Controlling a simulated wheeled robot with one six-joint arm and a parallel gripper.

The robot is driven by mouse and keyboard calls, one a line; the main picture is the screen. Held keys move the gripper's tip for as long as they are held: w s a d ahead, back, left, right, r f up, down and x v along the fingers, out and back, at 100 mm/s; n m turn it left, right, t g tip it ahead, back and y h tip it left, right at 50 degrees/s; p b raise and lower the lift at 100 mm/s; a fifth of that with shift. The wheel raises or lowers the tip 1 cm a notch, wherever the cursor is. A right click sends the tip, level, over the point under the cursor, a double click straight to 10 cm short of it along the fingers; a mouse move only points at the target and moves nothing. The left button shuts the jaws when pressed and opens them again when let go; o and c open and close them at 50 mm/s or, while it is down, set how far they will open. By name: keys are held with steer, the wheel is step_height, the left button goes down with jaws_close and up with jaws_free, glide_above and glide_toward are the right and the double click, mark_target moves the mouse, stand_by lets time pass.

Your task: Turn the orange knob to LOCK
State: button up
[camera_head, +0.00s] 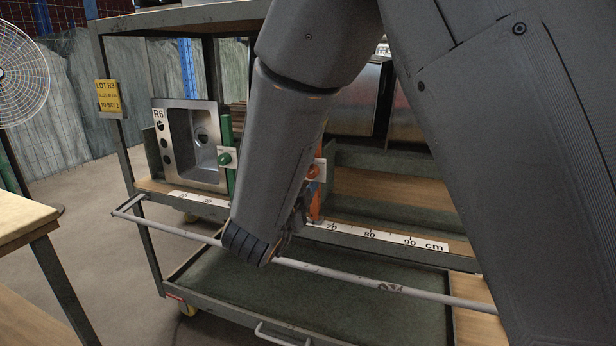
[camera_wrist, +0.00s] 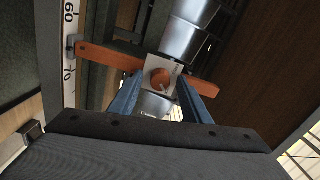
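The orange knob (camera_head: 313,171) sits on a white plate on an upright orange bar (camera_head: 317,202) at the rack front, partly hidden by my arm. In the wrist view the knob (camera_wrist: 160,78) faces the camera on its white plate, and the orange bar (camera_wrist: 105,57) runs across the picture. The plate's lettering is too small to read. My gripper (camera_wrist: 161,84) is open, with its two blue fingers on either side of the knob and a gap visible between each finger and the knob. In the head view my arm hides the fingers.
A green bar with a green knob (camera_head: 225,158) stands left of my arm beside a steel sink (camera_head: 195,145) marked R6. A rail (camera_head: 350,282) runs along the cart's front, below a centimetre scale (camera_head: 375,236). A wooden table (camera_head: 22,215) stands at left.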

steer(key=v, duration=0.7)
steer(key=shift+s+a+p, duration=0.15)
steer(key=shift+s+p, duration=0.2)
steer(key=shift+p, duration=0.05)
steer(key=shift+w, duration=0.1)
